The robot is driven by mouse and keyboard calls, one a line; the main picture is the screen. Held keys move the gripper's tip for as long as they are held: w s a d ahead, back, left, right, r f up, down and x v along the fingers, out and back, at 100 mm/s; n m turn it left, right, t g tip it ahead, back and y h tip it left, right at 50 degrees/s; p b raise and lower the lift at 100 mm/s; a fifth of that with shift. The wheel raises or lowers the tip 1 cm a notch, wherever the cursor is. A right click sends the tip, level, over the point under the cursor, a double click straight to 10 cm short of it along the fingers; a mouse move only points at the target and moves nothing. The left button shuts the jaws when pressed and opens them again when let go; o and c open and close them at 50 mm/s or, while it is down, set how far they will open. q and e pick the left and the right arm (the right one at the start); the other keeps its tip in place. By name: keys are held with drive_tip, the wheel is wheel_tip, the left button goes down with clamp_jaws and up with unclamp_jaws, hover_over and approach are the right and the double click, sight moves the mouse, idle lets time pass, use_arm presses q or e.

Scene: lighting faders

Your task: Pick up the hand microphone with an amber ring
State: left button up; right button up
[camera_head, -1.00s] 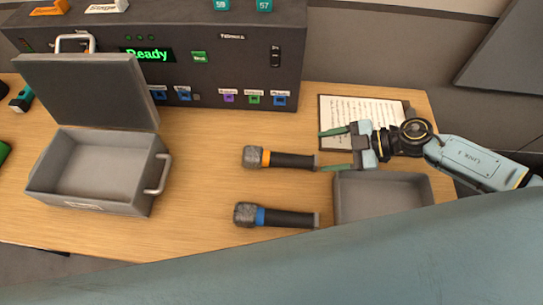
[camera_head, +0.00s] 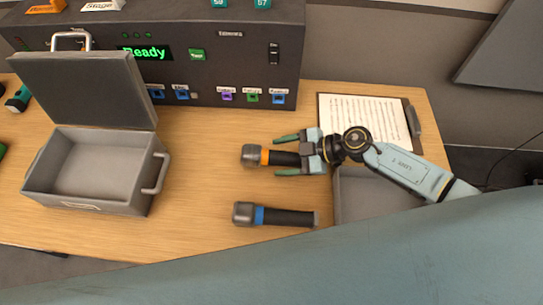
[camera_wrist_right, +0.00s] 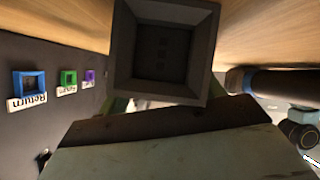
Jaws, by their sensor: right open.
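The hand microphone with an amber ring (camera_head: 264,156) lies on the table in the head view, its grey head to the left. My right gripper (camera_head: 283,156) is open, with one green finger on each side of the dark handle, just right of the amber ring. The handle's right end is hidden under the gripper. A like microphone with a blue ring (camera_head: 259,215) lies nearer; it also shows at the right of the right wrist view (camera_wrist_right: 275,82). A dark square shape fills the middle of that view; I cannot tell what it is. My left gripper is not in view.
An open grey case (camera_head: 160,180) stands at left. A grey tray (camera_head: 362,198) is partly under my right arm. A music sheet on a clipboard (camera_head: 365,115) lies behind it. A dark control console (camera_head: 230,70) stands at the back. The table between case and microphones is clear.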

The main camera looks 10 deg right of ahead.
drive_tip(key=shift+c, duration=0.4)
drive_tip(key=c, duration=1)
drive_tip(key=shift+c, duration=0.8)
drive_tip(key=shift+r, duration=0.15)
